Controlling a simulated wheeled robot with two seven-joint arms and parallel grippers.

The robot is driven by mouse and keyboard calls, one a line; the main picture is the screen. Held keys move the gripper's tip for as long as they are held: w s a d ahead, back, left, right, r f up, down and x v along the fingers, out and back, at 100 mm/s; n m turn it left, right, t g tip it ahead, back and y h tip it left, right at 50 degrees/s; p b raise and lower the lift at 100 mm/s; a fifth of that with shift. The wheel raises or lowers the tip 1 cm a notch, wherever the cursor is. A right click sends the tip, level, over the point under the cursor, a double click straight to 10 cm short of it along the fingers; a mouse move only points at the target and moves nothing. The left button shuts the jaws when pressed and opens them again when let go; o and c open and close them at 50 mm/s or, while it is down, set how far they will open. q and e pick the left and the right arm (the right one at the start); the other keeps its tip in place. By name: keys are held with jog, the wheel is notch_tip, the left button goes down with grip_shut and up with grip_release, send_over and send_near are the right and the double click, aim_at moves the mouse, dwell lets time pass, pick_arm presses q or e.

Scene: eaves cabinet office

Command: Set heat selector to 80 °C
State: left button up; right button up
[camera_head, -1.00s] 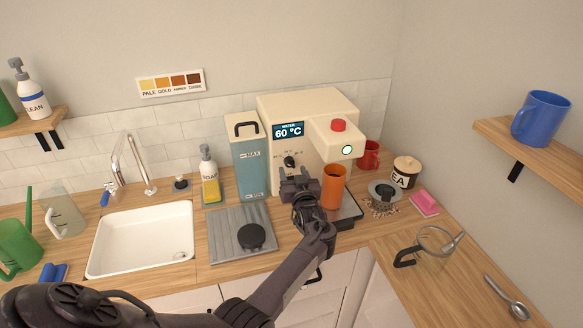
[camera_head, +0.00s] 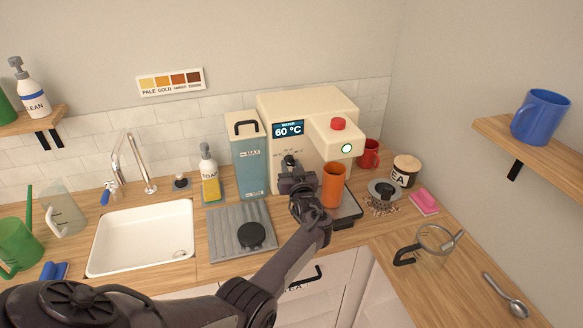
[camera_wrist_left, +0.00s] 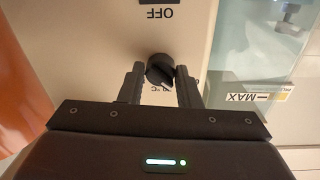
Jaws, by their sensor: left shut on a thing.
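The heat selector is a small black knob on the front of the cream machine (camera_head: 313,104); in the left wrist view the knob (camera_wrist_left: 160,68) sits between my fingers. A display (camera_head: 288,129) on the machine reads 60 °C. My left gripper (camera_head: 290,162) is at the machine's front, and in the left wrist view the gripper (camera_wrist_left: 160,80) is shut on the knob. An "OFF" label (camera_wrist_left: 160,13) appears upside down in that view, and part of a "°C" mark shows between the fingers. The knob's pointer is hard to make out. My right gripper is not in view.
An orange cup (camera_head: 334,186) stands on the machine's tray, close right of my left gripper. A blue water tank (camera_head: 251,166) stands left of the machine. A grey mat (camera_head: 225,219) with a black disc (camera_head: 251,235) lies in front of the tank.

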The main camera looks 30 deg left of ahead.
pick_arm(q)
jog(key=shift+m, duration=0.4)
jog(key=m, duration=0.3)
jog(key=shift+m, duration=0.4)
jog(key=m+g, duration=0.1)
jog(key=m, duration=0.4)
jog(key=shift+a+r+p, duration=0.1)
jog(key=shift+p, duration=0.25)
jog(key=m, duration=0.5)
jog(key=shift+r+p, duration=0.1)
jog(key=shift+p, duration=0.2)
jog(key=shift+m, duration=2.3)
jog(key=o, duration=0.9)
jog(key=shift+o, duration=0.2)
